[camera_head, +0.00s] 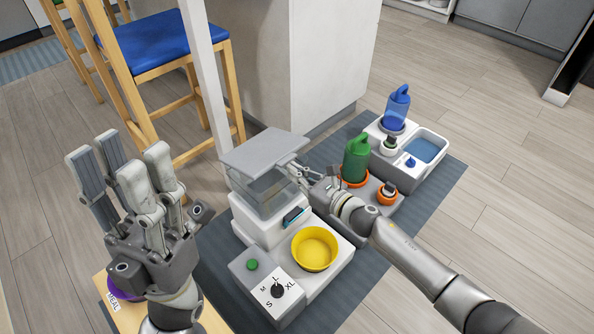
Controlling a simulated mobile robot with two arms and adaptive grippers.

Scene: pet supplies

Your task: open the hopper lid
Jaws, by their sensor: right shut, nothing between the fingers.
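The feeder's hopper (262,194) is a clear grey box on a white base. Its flat grey lid (262,150) lies over the top; I cannot tell whether its front edge is slightly raised. My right gripper (296,172) is shut and empty at the lid's right edge, beside the hopper's upper part. Its fingertips partly overlap the lid's edge, and contact is unclear. My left gripper (122,155) is open and empty in the left foreground, its fingers pointing up, well apart from the feeder.
A yellow bowl (315,249) sits on the feeder base, near a dial panel (276,291). A white post (205,75) rises behind the hopper. A purple item labelled MEAL (121,288) is partly hidden.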

